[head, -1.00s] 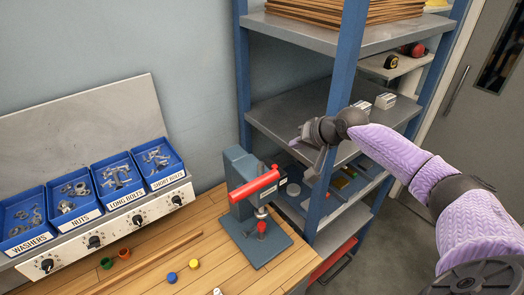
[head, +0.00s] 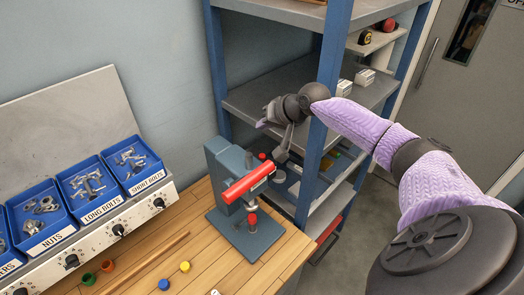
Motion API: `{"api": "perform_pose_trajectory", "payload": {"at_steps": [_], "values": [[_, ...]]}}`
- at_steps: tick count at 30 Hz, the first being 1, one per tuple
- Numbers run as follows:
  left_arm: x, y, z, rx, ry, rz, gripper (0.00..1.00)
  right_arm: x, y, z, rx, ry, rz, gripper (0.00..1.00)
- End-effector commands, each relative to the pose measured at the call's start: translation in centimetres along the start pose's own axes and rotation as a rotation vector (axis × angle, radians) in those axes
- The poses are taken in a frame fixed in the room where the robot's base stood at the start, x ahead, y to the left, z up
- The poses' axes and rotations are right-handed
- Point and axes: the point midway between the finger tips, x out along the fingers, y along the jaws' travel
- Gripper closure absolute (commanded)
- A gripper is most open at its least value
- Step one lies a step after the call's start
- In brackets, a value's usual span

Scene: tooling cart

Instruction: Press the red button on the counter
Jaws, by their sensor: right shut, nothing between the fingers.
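A blue-grey bench press (head: 222,160) stands on the wooden counter (head: 190,241), with a red bar (head: 249,184) across its front. A small red knob-like piece (head: 252,220) sits low on the press, above its base plate; I cannot tell whether it is a button. No other plain red button shows on the counter. My right gripper (head: 281,156) is shut and empty. It points down, just above and right of the red bar's right end in the picture, in front of the shelf; I see no clear contact. My left gripper is not in view.
A blue-framed shelf unit (head: 327,95) stands right behind the counter. Blue bins (head: 91,188) of hardware sit on a white knobbed panel (head: 118,230) at left. Small blue (head: 163,285) and yellow (head: 185,267) pieces, coloured rings (head: 107,265) and a wooden rod lie on the counter.

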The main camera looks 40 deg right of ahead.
Motion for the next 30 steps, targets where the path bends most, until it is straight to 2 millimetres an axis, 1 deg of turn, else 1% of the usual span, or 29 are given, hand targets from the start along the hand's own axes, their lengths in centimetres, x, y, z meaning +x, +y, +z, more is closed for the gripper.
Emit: {"api": "perform_pose_trajectory", "payload": {"at_steps": [1,11,15,18,30], "values": [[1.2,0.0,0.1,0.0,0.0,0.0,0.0,0.8,0.6,0.6,-0.001,0.0,0.0,1.0],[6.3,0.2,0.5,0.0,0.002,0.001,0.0,3.8,2.8,2.8,0.0,0.0,0.0,1.0],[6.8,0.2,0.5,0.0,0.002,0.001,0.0,4.8,3.5,3.5,0.001,-0.001,0.0,1.0],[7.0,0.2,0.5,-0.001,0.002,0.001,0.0,5.2,3.8,3.8,0.001,0.0,0.0,1.0],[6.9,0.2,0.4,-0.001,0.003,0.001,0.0,5.1,3.7,3.7,0.0,0.0,0.0,1.0]]}}
